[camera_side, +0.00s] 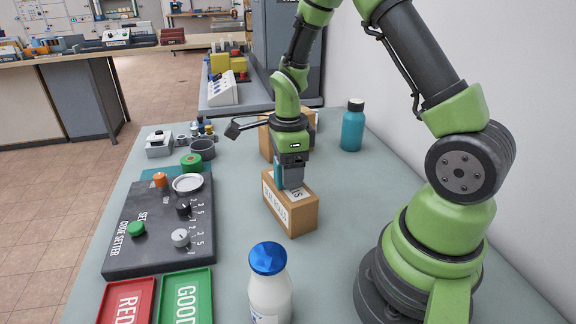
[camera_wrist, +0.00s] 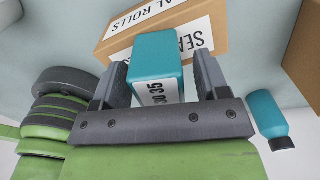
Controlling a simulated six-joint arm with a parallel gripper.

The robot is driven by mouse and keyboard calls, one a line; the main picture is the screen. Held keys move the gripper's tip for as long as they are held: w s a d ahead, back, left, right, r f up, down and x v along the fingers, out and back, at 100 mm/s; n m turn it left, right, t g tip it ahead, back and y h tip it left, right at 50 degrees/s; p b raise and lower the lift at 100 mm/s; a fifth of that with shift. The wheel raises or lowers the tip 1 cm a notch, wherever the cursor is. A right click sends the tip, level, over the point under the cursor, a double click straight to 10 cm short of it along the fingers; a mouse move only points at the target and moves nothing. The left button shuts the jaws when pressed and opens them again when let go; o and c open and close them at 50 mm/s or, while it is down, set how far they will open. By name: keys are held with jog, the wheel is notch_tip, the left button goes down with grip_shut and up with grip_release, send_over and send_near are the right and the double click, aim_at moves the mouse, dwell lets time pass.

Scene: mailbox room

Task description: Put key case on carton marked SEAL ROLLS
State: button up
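The key case is a teal block with a white label reading "00 35" (camera_wrist: 155,58); in the side view it shows as a teal patch under my gripper (camera_side: 281,176). The carton marked SEAL ROLLS (camera_side: 302,219) is a brown box with white labels, also seen in the wrist view (camera_wrist: 118,38). My gripper (camera_side: 291,172) points down over the carton, its fingers (camera_wrist: 161,75) on either side of the case. I cannot tell whether both fingers touch it. The case is at the carton's top; its underside is hidden, so contact is unclear.
Another brown carton (camera_side: 265,142) stands behind my gripper. A teal bottle (camera_side: 352,130) is at the back right and a white bottle with blue cap (camera_side: 269,290) in front. The code setter panel (camera_side: 150,247) and red (camera_side: 127,301) and green (camera_side: 185,297) trays lie left.

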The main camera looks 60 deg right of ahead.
notch_tip(320, 180, up, 12)
jog(key=s+a+r+n+t+y, duration=0.1)
jog(key=s+a+r+n+t, duration=0.2)
jog(key=n, duration=0.8)
jog(key=s+a+r+n+t+y, duration=0.1)
jog(key=s+a+r+n+t, duration=0.3)
jog(key=s+n, duration=0.6)
jog(key=a+r+n, duration=0.2)
jog(key=a, duration=0.1)
jog(key=shift+s+a, duration=0.15)
jog(key=shift+a, duration=0.1)
